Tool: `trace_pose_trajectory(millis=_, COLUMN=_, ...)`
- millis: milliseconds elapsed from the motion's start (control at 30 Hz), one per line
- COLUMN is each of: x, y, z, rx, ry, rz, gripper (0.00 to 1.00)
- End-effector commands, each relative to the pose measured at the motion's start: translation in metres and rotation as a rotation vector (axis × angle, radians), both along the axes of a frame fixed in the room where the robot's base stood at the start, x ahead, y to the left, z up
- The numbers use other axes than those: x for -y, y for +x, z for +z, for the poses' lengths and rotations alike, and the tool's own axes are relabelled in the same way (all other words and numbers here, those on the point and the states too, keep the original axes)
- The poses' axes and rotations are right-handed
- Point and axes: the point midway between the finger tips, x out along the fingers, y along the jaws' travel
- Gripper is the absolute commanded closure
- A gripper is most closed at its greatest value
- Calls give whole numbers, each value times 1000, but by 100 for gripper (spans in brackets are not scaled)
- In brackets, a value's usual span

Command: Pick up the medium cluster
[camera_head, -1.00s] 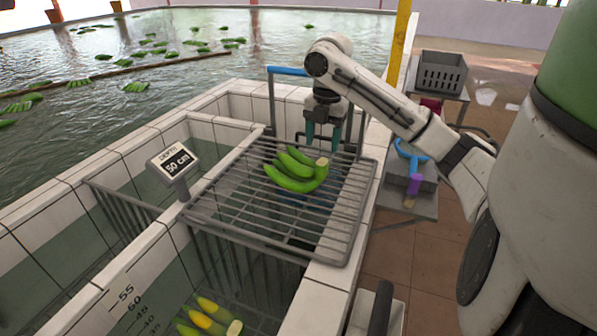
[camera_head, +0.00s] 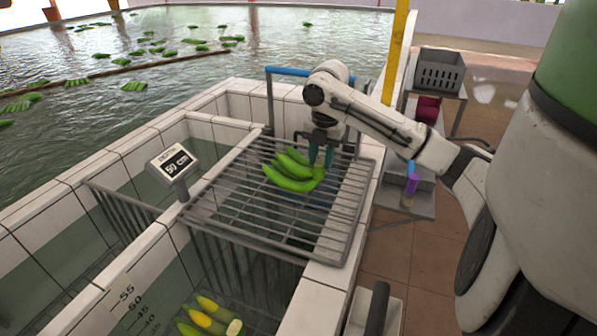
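A cluster of green bananas (camera_head: 287,172) lies on a grey wire rack over the tiled tank. Its stem end points right, toward my gripper. My gripper (camera_head: 320,163) is pointed down at that stem end, with its teal fingers to either side of the crown, which they partly hide. The fingers look apart, but I cannot tell whether they touch the crown. A second cluster (camera_head: 207,316), yellow and green, lies low in the front tank at the bottom edge.
The wire rack (camera_head: 240,218) spans the tank between tiled walls. A blue-topped rail (camera_head: 285,71) is behind the gripper. A grey crate (camera_head: 440,72) stands on a side shelf. Green clusters float in the pool.

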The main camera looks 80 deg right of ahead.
Motion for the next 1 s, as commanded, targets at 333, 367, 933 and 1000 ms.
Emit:
trace_pose_trajectory(millis=333, x=0, y=0, z=0, rx=0, ry=0, rz=0, gripper=99)
trace_pose_trajectory(millis=367, x=0, y=0, z=0, rx=0, ry=0, rz=0, gripper=100)
trace_pose_trajectory(millis=933, x=1, y=1, z=19, rx=5, ry=-6, rz=3, gripper=100)
trace_pose_trajectory(millis=1000, x=1, y=1, z=30, rx=6, ry=-7, rz=2, gripper=100)
